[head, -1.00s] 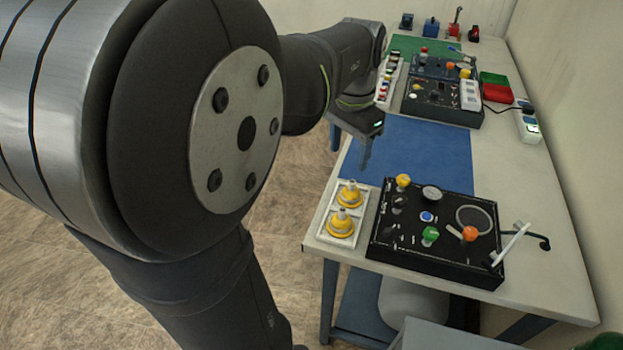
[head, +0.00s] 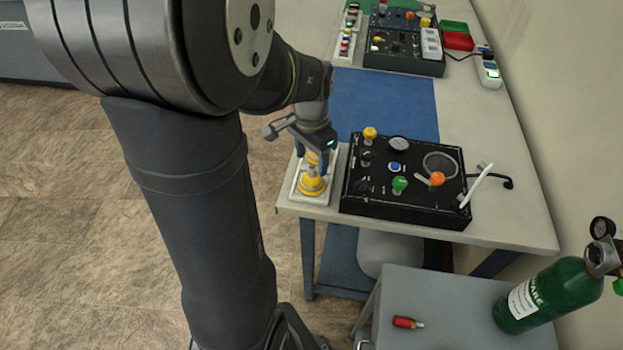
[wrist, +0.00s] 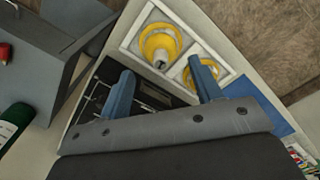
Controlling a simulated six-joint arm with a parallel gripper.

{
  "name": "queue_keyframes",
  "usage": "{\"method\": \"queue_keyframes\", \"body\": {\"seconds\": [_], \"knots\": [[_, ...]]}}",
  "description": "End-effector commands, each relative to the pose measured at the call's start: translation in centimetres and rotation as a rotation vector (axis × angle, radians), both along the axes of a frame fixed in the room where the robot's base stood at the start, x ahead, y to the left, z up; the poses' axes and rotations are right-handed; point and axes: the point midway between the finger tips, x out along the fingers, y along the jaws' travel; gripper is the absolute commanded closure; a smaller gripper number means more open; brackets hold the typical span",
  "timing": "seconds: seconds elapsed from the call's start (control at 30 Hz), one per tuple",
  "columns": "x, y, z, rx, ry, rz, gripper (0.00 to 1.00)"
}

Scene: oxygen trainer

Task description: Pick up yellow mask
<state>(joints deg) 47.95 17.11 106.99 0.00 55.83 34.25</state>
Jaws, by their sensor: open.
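Two yellow masks with pale conical tops stand in a white two-section tray (head: 324,199). The front mask (head: 312,187) is clear to see in the head view, and it also shows in the wrist view (wrist: 158,42). The rear mask (head: 314,158) is partly hidden by my gripper in the head view. In the wrist view my right finger covers part of this rear mask (wrist: 187,76). My gripper (head: 311,160) is open and empty, its blue fingers pointing down over the tray's rear part. In the wrist view my gripper (wrist: 160,75) has nothing between its fingers.
A black control panel (head: 375,205) with knobs and a gauge stands right beside the tray. A blue mat (head: 385,100) lies behind. A grey cart (head: 450,310) with a green cylinder (head: 550,295) and a red item (head: 405,322) is in front.

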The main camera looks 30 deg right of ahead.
Motion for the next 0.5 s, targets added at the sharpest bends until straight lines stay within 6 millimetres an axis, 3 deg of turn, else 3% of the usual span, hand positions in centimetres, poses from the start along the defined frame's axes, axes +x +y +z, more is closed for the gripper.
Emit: {"method": "queue_keyframes", "body": {"seconds": [0.3,0.5], "knots": [[0.0,0.0,-4.4,0.004,0.002,0.001,0.41],[0.1,-0.1,-4.7,0.001,-0.002,0.001,0.41]]}}
